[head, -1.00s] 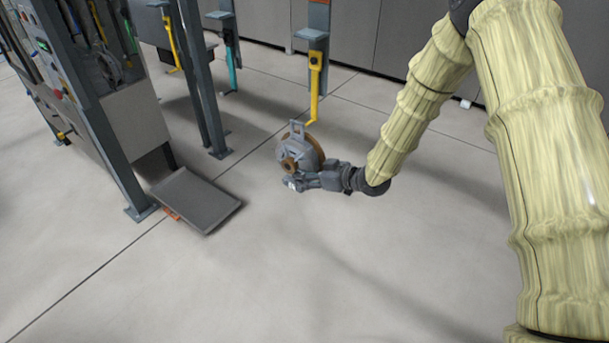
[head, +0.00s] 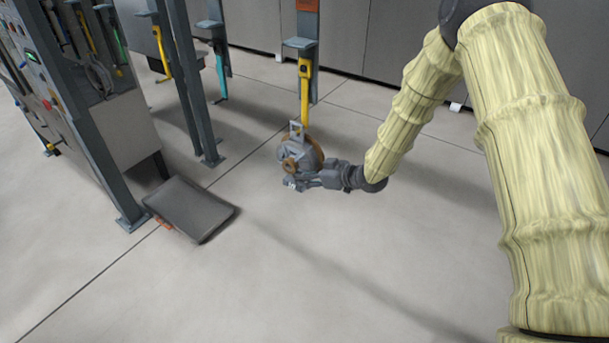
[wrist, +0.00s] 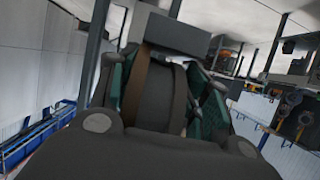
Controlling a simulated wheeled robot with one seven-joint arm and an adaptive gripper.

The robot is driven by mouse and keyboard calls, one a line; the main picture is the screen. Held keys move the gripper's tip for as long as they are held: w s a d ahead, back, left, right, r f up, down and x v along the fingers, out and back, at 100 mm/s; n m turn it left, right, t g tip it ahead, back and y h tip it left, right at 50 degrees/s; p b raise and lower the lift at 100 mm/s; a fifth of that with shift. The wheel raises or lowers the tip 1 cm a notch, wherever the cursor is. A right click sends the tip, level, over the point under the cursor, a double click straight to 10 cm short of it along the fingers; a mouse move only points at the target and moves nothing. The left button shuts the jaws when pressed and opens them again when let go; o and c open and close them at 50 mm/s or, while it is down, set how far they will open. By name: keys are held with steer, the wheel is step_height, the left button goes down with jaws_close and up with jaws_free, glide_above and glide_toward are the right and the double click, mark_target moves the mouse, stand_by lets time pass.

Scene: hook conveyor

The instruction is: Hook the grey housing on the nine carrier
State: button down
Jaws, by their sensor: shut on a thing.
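The grey housing (head: 298,155), round with brown parts and a square loop on top, is held off the floor in the middle of the head view. My gripper (head: 296,184) is shut on it from its lower right side. A yellow hook carrier (head: 304,88) hangs just behind and above the housing; its lower end is hidden behind the housing's loop. I cannot tell whether the loop and hook touch. No number is readable on the carrier. In the wrist view my gripper (wrist: 160,100) fills the middle, with a dark body between the fingers.
Another yellow hook (head: 161,52) and a teal hook (head: 221,75) hang to the left. A grey post (head: 190,80), a control panel (head: 38,75) and a low dark tray (head: 190,208) stand at left. The floor at front is clear.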

steer(key=shift+w+d+f+b, duration=0.35)
steer(key=shift+w+f+b, duration=0.1)
steer(key=shift+w+f, duration=0.1)
stand_by(0.6)
steer(key=c, duration=0.6)
jaws_free()
steer(key=shift+f, duration=0.15)
steer(key=shift+s+d, duration=0.1)
steer(key=shift+d, duration=0.05)
